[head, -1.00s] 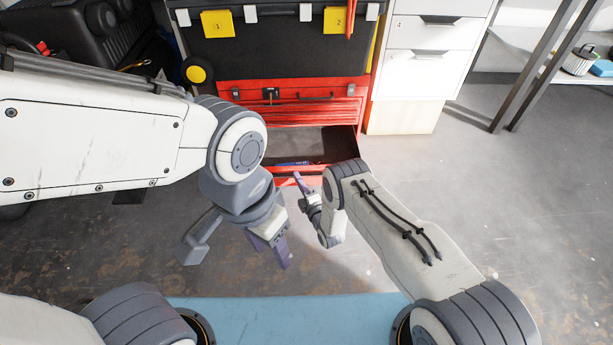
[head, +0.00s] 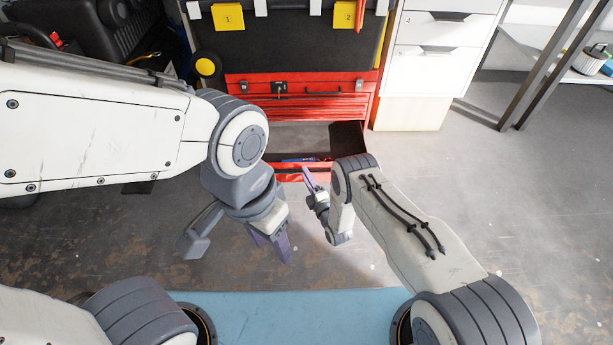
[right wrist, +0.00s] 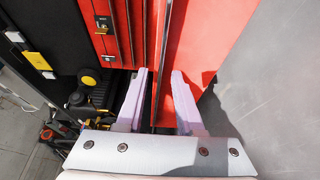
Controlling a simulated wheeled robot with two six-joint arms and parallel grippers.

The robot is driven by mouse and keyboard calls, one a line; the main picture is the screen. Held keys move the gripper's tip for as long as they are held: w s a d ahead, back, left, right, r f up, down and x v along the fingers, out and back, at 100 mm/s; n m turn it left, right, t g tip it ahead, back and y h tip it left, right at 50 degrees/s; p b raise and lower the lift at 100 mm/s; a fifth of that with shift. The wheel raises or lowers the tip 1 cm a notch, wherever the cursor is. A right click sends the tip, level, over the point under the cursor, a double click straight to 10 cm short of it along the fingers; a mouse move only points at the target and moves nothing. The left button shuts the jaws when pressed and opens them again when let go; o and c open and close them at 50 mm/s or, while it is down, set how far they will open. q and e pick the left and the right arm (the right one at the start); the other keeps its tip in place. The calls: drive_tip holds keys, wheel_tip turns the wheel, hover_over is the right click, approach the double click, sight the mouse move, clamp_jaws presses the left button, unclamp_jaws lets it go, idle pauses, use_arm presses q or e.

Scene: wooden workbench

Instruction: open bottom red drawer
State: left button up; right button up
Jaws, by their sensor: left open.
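The red tool chest (head: 300,105) stands at the top centre of the head view. Its bottom drawer (head: 290,172) is pulled out, with its dark inside and a small blue item showing. My right gripper (head: 310,183) is beside the drawer's front in the head view. In the right wrist view its two purple fingers (right wrist: 160,85) are apart, with a red drawer edge (right wrist: 167,50) showing between them; whether they touch it I cannot tell. My left gripper (head: 270,245) points down, open and empty, in front of the drawer and above the floor.
A black case with yellow tags (head: 290,45) sits on the chest. A white drawer cabinet (head: 435,60) stands close on the right, and dark metal legs (head: 560,65) beyond it. Grey floor (head: 540,190) is clear on the right.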

drive_tip(key=p+v, duration=0.5)
drive_tip(key=v, duration=0.5)
